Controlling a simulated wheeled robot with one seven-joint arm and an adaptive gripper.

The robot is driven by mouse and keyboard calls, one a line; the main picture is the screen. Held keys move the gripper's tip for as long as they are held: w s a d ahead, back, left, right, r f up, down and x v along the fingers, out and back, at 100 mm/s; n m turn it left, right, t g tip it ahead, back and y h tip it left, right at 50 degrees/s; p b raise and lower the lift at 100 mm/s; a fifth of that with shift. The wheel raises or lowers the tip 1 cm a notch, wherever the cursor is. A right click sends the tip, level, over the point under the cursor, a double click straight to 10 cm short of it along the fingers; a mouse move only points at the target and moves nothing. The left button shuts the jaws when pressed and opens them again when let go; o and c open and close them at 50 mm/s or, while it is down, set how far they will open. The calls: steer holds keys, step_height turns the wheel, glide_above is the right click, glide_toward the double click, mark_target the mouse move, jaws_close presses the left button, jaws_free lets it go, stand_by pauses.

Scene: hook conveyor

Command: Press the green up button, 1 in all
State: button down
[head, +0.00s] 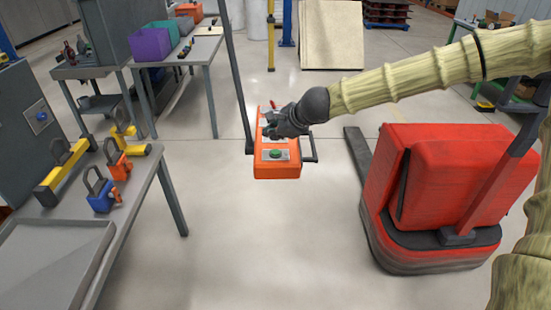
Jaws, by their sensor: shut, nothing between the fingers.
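An orange control box (277,171) hangs from a dark vertical pole in the middle of the head view. A green button (276,153) on a pale plate shows on its near part. My gripper (268,130) is shut and empty, over the upper part of the box, a little beyond the green button in the picture. Whether it touches the box I cannot tell. The gripper hides the middle of the box. A bit of red (273,104) shows at the box's far end.
A red pallet truck (420,190) stands at the right. A grey table (150,200) at the left holds padlock-like blue and orange items and yellow parts. Another table (200,50) behind it carries a purple bin (150,44). The floor below the box is clear.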

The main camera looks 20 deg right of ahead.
mark_target(273, 153)
steer(key=shift+w+f+b, duration=0.15)
steer(key=shift+f+b, duration=0.15)
steer(key=shift+f, duration=0.6)
steer(key=shift+s+d+f+b, duration=0.1)
steer(key=shift+s+f+b, duration=0.2)
steer(key=shift+f+b, duration=0.25)
steer(key=shift+w+f, duration=0.1)
steer(key=shift+w, duration=0.1)
steer(key=shift+f, duration=0.2)
steer(key=shift+f, duration=0.2)
